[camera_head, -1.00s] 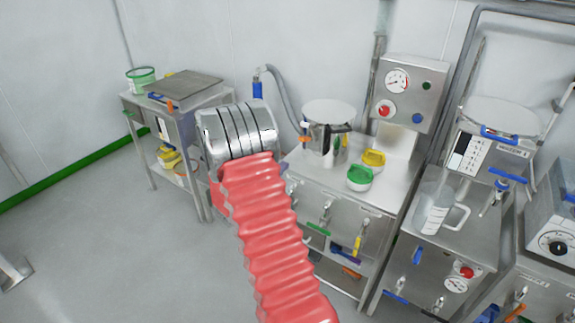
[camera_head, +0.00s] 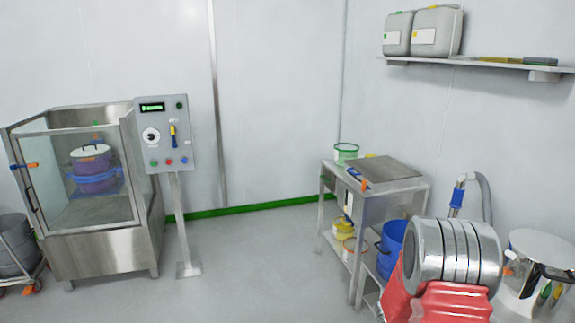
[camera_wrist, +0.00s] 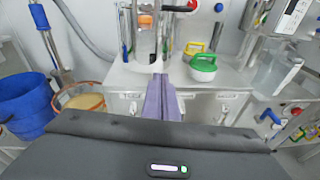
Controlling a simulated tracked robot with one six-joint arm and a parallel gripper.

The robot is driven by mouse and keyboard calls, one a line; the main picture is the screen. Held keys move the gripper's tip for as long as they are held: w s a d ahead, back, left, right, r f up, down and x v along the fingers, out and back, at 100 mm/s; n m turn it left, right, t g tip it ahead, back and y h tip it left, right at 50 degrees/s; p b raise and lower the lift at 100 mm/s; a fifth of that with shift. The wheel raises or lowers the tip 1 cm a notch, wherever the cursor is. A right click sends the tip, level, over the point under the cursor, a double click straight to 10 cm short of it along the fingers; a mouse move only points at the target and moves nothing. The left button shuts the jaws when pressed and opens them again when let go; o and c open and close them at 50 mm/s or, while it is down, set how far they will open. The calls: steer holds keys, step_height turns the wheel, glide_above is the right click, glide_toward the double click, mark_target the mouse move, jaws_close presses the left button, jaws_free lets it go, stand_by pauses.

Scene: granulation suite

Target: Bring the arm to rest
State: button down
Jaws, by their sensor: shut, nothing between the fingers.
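My arm shows in the head view as a ribbed red sleeve and a banded steel joint at the lower right. Its gripper end is not visible there. In the wrist view my gripper (camera_wrist: 160,78) is shut and empty, its two purple-grey fingers together. Behind the fingers, a steel vessel (camera_wrist: 146,40) stands on a steel cabinet top. I cannot tell the exact gap between the fingertips and the cabinet.
A steel table (camera_head: 335,180) with shelves stands left of my arm, a blue bucket (camera_head: 391,250) beside it. A glass-fronted cabinet (camera_head: 90,245) and control post (camera_head: 182,225) stand at the left. A green-lidded tub (camera_wrist: 203,66) sits on the cabinet top. Open floor lies between.

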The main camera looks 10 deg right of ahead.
steer(key=s+a+f+m+g+y, duration=0.2)
steer(key=s+a+m+g+y, duration=0.25)
steer(key=s, duration=0.45)
steer(key=s+a+r+m+g+y, duration=0.1)
steer(key=s+a+r+m+y, duration=0.15)
steer(key=s+a+m, duration=0.55)
steer(key=s+a+r+m+t+y, duration=0.1)
steer(key=a+r+t+y, duration=0.2)
steer(key=a+r, duration=0.3)
steer(key=a+r+m+t+y, duration=0.2)
steer(key=a+r, duration=0.3)
steer(key=a, duration=0.9)
steer(key=s+a+r+m+t+y, duration=0.1)
steer(key=a+r+t+y, duration=0.3)
steer(key=a, duration=0.5)
step_height(320, 180, up, 3)
steer(key=shift+s+a+f+m+t, duration=0.2)
steer(key=shift+s+a+m+t, duration=0.2)
steer(key=shift+m, duration=0.35)
steer(key=shift+d, duration=0.1)
